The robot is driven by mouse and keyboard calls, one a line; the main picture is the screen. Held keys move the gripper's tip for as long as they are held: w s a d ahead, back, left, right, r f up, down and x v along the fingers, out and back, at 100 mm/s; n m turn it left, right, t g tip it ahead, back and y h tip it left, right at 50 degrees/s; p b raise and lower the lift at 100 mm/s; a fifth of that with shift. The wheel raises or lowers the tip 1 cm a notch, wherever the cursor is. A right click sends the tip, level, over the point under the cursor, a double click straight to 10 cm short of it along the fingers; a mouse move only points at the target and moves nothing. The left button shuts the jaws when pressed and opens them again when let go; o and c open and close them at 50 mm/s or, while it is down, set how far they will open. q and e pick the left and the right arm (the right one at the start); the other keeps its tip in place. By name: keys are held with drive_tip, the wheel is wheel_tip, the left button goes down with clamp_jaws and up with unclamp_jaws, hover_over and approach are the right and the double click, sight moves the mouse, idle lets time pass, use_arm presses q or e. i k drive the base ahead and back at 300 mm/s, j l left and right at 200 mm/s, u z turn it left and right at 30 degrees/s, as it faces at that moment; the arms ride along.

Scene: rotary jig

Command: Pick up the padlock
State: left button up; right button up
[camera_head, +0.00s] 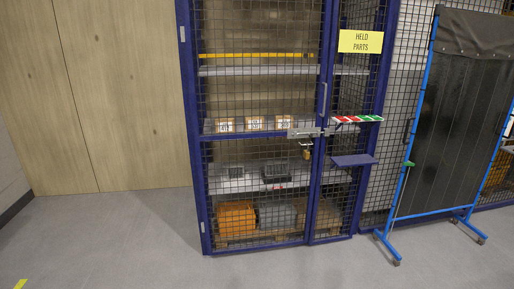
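A small brass-coloured padlock (306,154) hangs below the grey hasp (304,132) on the front of the blue mesh cage (192,110). It sits at the door's right edge, near the upright post. Whether its shackle is locked or open is too small to tell. Neither of my grippers shows in the head view.
A small blue shelf (354,161) and a strip with red, white and green tags (357,119) jut out right of the padlock. A yellow "HELD PARTS" sign (360,41) hangs above. A blue-framed dark screen on wheels (446,120) stands right. The grey floor (130,245) in front is clear.

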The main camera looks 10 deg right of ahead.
sight(306, 153)
drive_tip(key=i+l+z, duration=0.4)
drive_tip(key=i, duration=0.2)
drive_tip(key=i+z, duration=0.4)
drive_tip(key=i, duration=0.25)
drive_tip(key=i+u, duration=0.1)
drive_tip(key=i, duration=0.7)
drive_tip(key=i+l+u, duration=0.15)
drive_tip(key=i, duration=0.6)
